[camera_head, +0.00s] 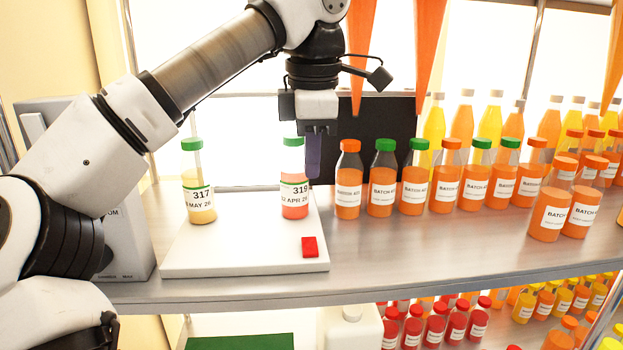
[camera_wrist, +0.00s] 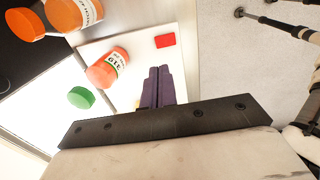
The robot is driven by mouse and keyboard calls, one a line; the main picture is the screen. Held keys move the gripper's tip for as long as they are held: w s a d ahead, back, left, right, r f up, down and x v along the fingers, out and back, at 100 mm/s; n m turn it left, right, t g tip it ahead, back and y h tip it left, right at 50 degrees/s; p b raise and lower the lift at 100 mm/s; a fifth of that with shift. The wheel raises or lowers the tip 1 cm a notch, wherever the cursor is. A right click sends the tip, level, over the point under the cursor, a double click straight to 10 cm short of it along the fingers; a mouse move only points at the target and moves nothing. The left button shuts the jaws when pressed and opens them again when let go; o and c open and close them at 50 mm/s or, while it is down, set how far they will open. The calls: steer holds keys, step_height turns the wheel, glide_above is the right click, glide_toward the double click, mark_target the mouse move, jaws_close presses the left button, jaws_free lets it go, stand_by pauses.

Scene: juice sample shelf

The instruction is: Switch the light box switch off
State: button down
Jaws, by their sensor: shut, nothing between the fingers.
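The light box (camera_head: 245,261) is a white slab lying on the shelf. Its red switch (camera_head: 309,247) sits at the front right corner, and it also shows in the wrist view (camera_wrist: 165,40). I cannot tell from its look whether it is on or off. My gripper (camera_head: 314,172) is shut and empty, with dark purple fingers pointing down. It is above the back right of the light box, just right of bottle 319 (camera_head: 294,207) and behind the switch. In the wrist view the gripper (camera_wrist: 158,72) points toward the switch side, apart from it.
Bottle 317 (camera_head: 198,197), with a green cap, stands on the light box at left. Orange juice bottles (camera_head: 348,192) stand in a row to the right. A grey device (camera_head: 125,240) is at the left. The shelf front right of the box is clear.

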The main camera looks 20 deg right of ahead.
mark_target(311, 247)
steer(key=f, duration=0.4)
steer(key=w+f+b, duration=0.1)
steer(key=f, duration=0.7)
steer(key=shift+w+d+f, duration=0.15)
steer(key=shift+w+d, duration=0.05)
steer(key=shift+w, duration=0.15)
steer(key=shift+f, duration=0.1)
steer(key=shift+w+f, duration=0.1)
steer(key=shift+f, duration=0.05)
steer(key=shift+s+f+b, duration=0.1)
steer(key=shift+s+b, duration=0.15)
steer(key=shift+b, duration=0.05)
steer(key=shift+s+a, duration=0.2)
steer(key=shift+s, duration=0.35)
steer(key=shift+r, duration=0.25)
